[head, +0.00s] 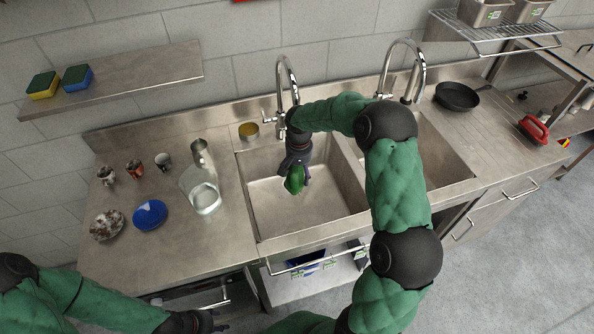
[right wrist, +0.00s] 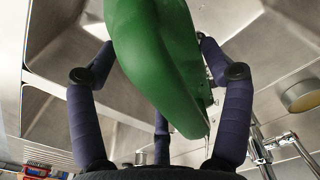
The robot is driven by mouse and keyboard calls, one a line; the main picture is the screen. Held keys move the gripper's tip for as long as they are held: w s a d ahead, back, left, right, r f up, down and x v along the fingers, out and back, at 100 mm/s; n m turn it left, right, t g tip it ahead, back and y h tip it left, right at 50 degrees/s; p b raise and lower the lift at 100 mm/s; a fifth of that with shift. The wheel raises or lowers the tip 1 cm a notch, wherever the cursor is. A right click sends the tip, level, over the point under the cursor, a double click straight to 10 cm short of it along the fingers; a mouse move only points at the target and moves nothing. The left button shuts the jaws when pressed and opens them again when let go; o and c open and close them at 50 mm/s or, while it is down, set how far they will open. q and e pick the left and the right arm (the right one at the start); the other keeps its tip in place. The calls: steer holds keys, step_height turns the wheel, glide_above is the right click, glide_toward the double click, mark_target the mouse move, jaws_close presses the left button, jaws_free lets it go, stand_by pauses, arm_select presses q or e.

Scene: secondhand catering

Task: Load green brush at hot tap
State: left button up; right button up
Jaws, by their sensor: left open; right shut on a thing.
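The green brush (head: 295,179) is in my right gripper (head: 297,165), over the left sink basin (head: 330,205) in the head view. In the right wrist view the green brush (right wrist: 165,55) fills the upper middle, with purple fingers on both sides of it; its bristles are hard to make out. The left tap (head: 287,75) arches behind the left basin, partly hidden by my right arm. The right tap (head: 421,62) stands behind the right basin. Which is hot I cannot tell. My left gripper (head: 212,322) is open at the bottom edge, low in front of the counter.
Left of the basin stand a clear jug (head: 204,194), a blue plate (head: 150,215), a soiled plate (head: 107,224) and several cups. A yellow tin (head: 249,131) sits behind the basin. A black pan (head: 457,96) and red iron-like object (head: 534,128) lie right. Sponges (head: 77,78) rest on a shelf.

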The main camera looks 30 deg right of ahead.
mark_target(291, 193)
steer(key=shift+s+a+b, duration=0.45)
steer(key=shift+s+a, duration=2.05)
steer(key=shift+a, duration=0.2)
steer(key=shift+r, duration=0.1)
steer(key=shift+s+a+r, duration=0.25)
steer(key=shift+a+r, duration=0.15)
steer(key=shift+r, duration=0.05)
steer(key=shift+s+a+r+p, duration=0.95)
steer(key=shift+s+a+r, duration=0.45)
steer(key=shift+a+r, duration=0.05)
